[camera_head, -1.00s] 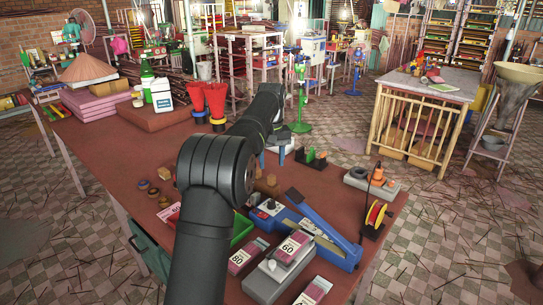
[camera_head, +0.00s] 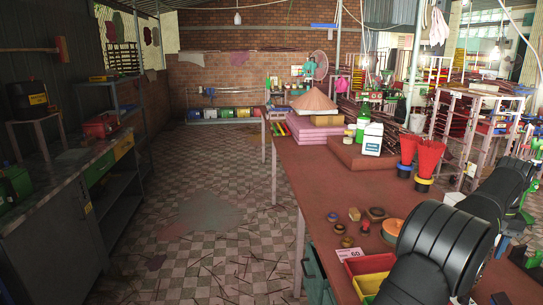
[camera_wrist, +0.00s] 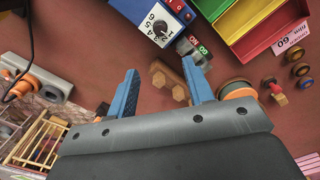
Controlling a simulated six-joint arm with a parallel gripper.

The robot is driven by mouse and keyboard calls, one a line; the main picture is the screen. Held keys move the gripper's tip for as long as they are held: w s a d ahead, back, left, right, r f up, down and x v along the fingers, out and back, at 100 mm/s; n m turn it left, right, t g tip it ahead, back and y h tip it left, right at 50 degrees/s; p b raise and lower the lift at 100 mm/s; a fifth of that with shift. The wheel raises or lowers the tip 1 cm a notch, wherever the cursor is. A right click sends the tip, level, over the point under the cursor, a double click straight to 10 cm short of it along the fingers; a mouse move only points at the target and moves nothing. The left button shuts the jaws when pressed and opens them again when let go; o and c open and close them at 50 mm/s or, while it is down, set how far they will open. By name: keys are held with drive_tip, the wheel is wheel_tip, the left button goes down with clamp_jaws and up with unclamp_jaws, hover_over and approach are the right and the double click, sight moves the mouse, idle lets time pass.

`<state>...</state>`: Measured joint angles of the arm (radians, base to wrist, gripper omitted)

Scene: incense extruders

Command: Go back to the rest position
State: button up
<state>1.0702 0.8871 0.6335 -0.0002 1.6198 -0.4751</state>
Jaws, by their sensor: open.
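My gripper (camera_wrist: 160,66) shows in the wrist view with its two blue fingers spread well apart. It is open, and nothing is held between the fingers. It hangs over the red-brown worktable (camera_head: 320,185). Small brown wooden pieces (camera_wrist: 168,84) lie on the table beneath the gap between the fingers. In the head view my black arm fills the lower right corner, and the gripper is mostly hidden or cannot be made out clearly there.
Red and yellow bins (camera_head: 368,262) and small round pieces lie near the arm. Red funnels (camera_head: 429,158), a white jug (camera_head: 372,139) and a conical hat (camera_head: 313,100) stand farther back.

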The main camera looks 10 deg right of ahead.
wheel_tip(320, 180, down, 16)
drive_tip(key=shift+f, duration=0.25)
drive_tip(key=shift+r, duration=0.1)
idle(0.4)
